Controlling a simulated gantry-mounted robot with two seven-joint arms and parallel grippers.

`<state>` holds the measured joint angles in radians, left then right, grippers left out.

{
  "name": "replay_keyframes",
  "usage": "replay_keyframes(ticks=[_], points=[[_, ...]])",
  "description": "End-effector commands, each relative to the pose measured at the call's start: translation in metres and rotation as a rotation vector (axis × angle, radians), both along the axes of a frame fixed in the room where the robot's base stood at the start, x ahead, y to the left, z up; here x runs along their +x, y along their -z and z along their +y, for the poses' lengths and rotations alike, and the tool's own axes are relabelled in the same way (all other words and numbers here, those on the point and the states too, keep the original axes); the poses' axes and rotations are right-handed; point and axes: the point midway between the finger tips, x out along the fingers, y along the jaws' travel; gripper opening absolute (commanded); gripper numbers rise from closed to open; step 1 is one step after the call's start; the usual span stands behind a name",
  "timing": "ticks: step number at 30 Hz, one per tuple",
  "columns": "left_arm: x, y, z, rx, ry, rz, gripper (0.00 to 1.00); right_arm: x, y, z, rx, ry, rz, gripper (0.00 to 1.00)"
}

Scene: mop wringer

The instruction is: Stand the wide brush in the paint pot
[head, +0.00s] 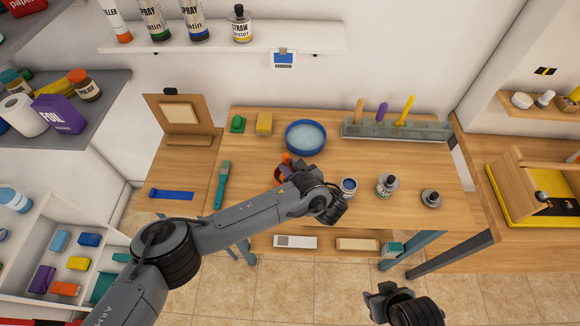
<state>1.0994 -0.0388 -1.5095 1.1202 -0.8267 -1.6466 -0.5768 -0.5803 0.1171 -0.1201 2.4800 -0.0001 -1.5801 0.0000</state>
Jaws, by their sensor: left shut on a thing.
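The wide brush (222,185), teal with a darker middle part, lies on the left part of the wooden table. The paint pot (348,186) is a small, open-topped jar with a dark blue rim, upright near the middle of the table. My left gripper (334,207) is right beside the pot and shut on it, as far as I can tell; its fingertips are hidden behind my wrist. My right gripper (384,294) is low in the picture, in front of the table and apart from everything; its finger gap is unclear.
A blue bowl (306,138) stands behind my forearm, beside a partly hidden orange thing (284,170). Two black-capped bottles (387,186) (431,198) stand right of the pot. A rack (440,132) holding upright tools is at the back right. The table's front right is clear.

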Motion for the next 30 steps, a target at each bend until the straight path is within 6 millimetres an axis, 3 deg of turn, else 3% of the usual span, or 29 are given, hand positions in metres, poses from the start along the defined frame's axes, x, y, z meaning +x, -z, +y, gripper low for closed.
replay_keyframes(ticks=[17,18,23,30], points=[[0.0001,0.0075,-0.0001,0.000,0.000,0.000,0.00,-0.0002,0.0066,-0.0017,-0.007,-0.005,0.000,0.43],[0.0001,0.0075,-0.0001,0.000,0.000,0.000,0.27,-0.0002,0.0066,-0.0016,-0.007,-0.004,0.000,0.43],[0.0001,0.0075,-0.0001,0.000,0.000,0.000,0.52,-0.0001,0.0066,-0.0008,-0.004,-0.002,0.000,0.43],[-0.0001,0.0078,0.0000,0.000,0.000,0.000,0.52,0.0000,0.0064,0.0004,0.002,0.002,0.000,0.43]])
